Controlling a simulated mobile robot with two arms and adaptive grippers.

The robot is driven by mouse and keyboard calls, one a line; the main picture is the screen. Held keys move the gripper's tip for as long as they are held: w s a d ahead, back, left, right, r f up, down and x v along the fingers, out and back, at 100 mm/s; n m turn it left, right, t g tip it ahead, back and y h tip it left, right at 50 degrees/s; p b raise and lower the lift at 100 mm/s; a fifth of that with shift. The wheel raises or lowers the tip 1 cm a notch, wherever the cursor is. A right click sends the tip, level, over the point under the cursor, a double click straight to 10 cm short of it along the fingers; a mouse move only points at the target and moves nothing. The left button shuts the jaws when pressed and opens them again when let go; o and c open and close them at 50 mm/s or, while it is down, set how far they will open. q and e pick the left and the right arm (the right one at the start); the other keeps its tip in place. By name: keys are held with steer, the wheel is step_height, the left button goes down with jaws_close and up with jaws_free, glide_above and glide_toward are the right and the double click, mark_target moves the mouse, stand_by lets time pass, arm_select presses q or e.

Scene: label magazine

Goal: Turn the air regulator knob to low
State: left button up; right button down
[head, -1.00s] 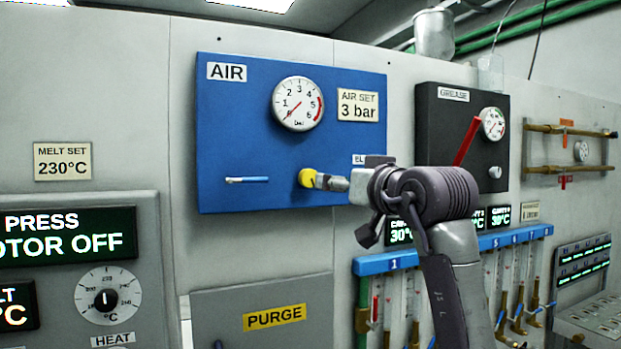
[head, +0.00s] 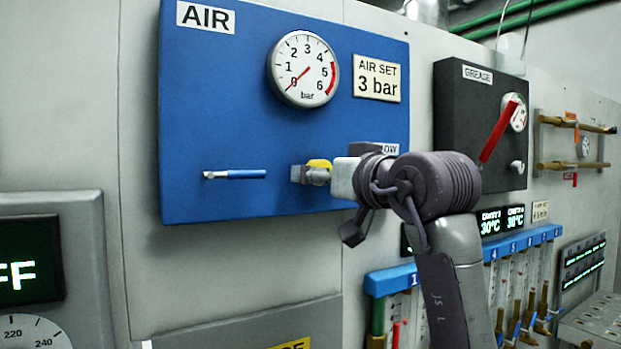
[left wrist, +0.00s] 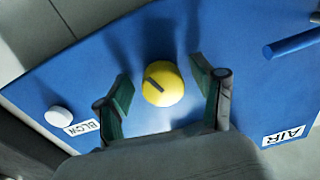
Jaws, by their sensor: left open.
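The yellow round knob (head: 319,163) is on the lower part of the blue AIR panel (head: 200,120), partly hidden by my left gripper (head: 311,175) in the head view. In the left wrist view the knob (left wrist: 165,86) shows a dark pointer mark and lies between the two fingers of my left gripper (left wrist: 165,95). The fingers are open, with a gap on each side of the knob. The air gauge (head: 303,69) above has its needle near 0. The AIR SET label (head: 377,79) reads 3 bar. My right gripper is not seen.
A blue-handled lever (head: 236,174) is left of the knob. A white button (left wrist: 58,115) with a label is on its other side. The black GREASE panel (head: 450,130) with a red lever (head: 499,131) stands to the right.

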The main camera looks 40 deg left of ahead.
arm_select(q)
steer(key=shift+d+r, duration=0.1)
steer(key=shift+s+d+r, duration=0.1)
steer(key=shift+s+d, duration=0.05)
steer(key=shift+d, duration=0.15)
steer(key=c, duration=0.5)
steer(key=shift+a, duration=0.1)
steer(key=c, duration=0.6)
steer(key=shift+c, duration=0.2)
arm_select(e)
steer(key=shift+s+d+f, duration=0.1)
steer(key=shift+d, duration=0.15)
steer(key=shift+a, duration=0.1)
